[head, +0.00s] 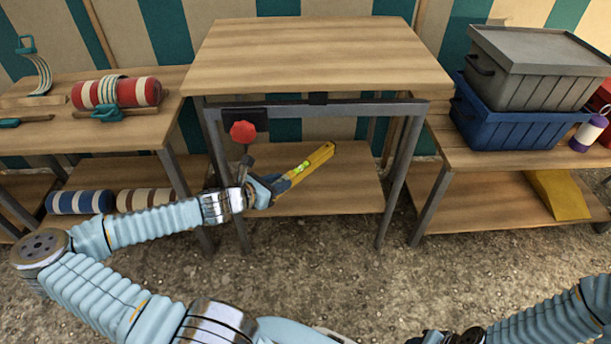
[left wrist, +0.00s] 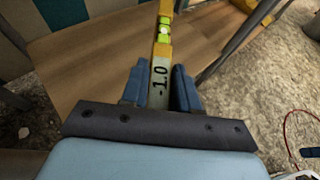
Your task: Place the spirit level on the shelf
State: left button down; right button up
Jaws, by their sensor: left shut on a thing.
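The yellow spirit level (head: 311,164) with a green vial is held at one end by my left gripper (head: 262,191). It slants up to the right in the head view, in front of the lower shelf (head: 335,198) of the middle table. In the left wrist view the level (left wrist: 163,40) runs away from between the two blue fingers of my left gripper (left wrist: 160,88), with a "-1.0" marking between them. The wooden shelf (left wrist: 110,55) shows behind it. I cannot tell whether the level touches the shelf. My right gripper is not seen clearly; only part of my right arm shows.
The middle table's top (head: 318,55) is bare above the shelf, with metal legs at the sides. A red knob (head: 242,131) is at its front left. A side table holds rolled fabric (head: 115,93); another holds grey (head: 540,65) and blue (head: 515,120) crates.

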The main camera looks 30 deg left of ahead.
aim_at(295, 176)
pick_arm(q)
jog(key=x, duration=0.2)
jog(key=b+x, duration=0.1)
jog(key=x, duration=0.2)
jog(key=a+b+x, duration=0.1)
jog(key=x, duration=0.2)
jog(key=shift+w+f, duration=0.15)
jog(key=shift+f, duration=0.25)
jog(key=w+f, duration=0.2)
jog(key=w+f+b, duration=0.1)
jog(key=f, duration=0.1)
jog(key=shift+w+f, duration=0.25)
jog(key=shift+w, duration=0.15)
jog(key=f+b, duration=0.1)
jog(key=f, duration=0.2)
jog(key=shift+w+d+f+b, duration=0.1)
jog(key=shift+w+f+b, duration=0.1)
jog(key=shift+f+b, duration=0.15)
jog(key=c, duration=0.8)
grip_release()
jog(key=shift+c, duration=0.2)
jog(key=shift+s, duration=0.1)
